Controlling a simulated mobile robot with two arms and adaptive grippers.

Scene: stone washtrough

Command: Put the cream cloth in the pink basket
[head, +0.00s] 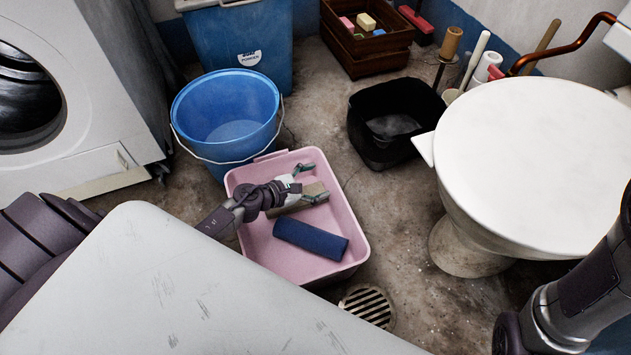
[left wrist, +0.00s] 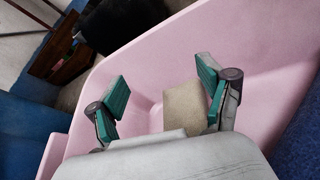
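The pink basket (head: 352,240) stands on the floor at the middle of the head view, and its pink wall fills much of the left wrist view (left wrist: 135,75). The cream cloth (head: 288,209), a folded beige roll, lies inside it, partly hidden by my left gripper. A dark blue rolled cloth (head: 310,239) lies in the basket in front of it. My left gripper (head: 311,183) reaches into the basket with its fingers apart. In the left wrist view the cream cloth (left wrist: 184,108) shows beyond the open fingers, nearer the right one. My right gripper is not in view.
A blue bucket (head: 225,110) stands behind the basket. A pale surface (head: 190,290) fills the near left. A wooden crate (head: 368,50) is at the back.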

